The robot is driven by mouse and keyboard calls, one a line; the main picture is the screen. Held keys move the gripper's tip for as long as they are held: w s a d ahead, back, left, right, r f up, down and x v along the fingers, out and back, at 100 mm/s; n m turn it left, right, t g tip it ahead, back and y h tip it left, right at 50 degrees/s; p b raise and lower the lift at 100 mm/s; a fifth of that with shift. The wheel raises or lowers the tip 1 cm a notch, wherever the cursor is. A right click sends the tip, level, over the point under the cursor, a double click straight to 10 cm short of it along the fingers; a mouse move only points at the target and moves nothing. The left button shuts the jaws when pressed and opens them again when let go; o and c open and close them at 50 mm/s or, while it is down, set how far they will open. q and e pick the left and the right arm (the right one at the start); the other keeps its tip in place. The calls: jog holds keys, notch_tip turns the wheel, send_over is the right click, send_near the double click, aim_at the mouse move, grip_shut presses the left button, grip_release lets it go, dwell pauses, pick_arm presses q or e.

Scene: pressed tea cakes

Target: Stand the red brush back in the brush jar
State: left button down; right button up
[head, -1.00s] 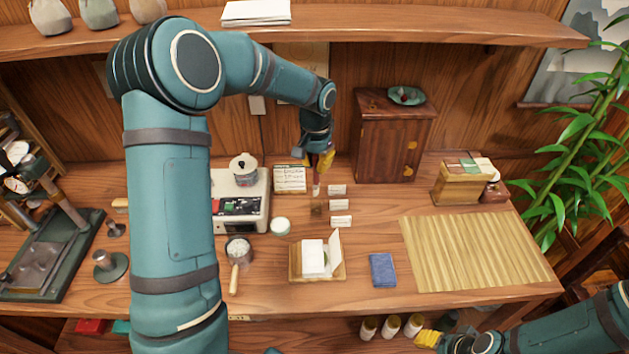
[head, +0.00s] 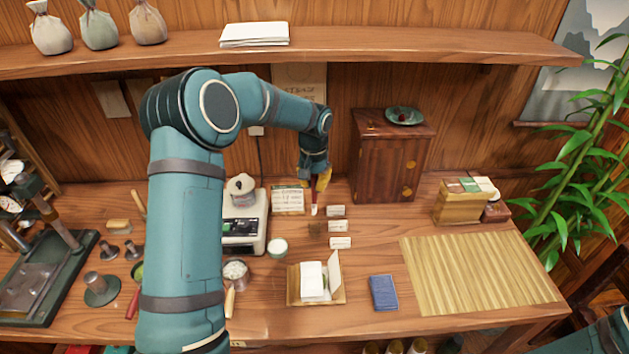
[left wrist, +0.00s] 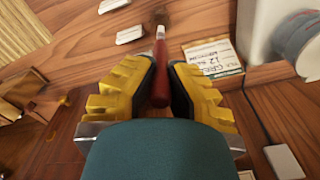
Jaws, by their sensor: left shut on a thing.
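My left gripper (head: 317,186) is shut on the red brush, whose handle (left wrist: 160,78) runs between the yellow fingers in the left wrist view. In the head view the brush hangs roughly upright, with its pale tip (head: 314,210) pointing down.
Several white cards (head: 340,243) stand right of the jar, close to it. A written card (head: 288,200) and a scale (head: 245,232) are to its left. A wooden cabinet (head: 388,160) stands behind right. An open box (head: 330,296) lies in front. The bamboo mat (head: 480,275) is clear.

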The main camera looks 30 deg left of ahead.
aim_at(314, 177)
pick_arm(q)
jog(key=shift+f+b, duration=1.3)
jog(key=shift+f, duration=1.3)
jog(key=shift+f+b, duration=1.05)
jog(key=shift+f, duration=0.45)
jog(key=c, duration=1.1)
grip_release()
jog(key=shift+o, duration=0.2)
jog(key=r, duration=1.2)
jog(key=shift+s, duration=0.25)
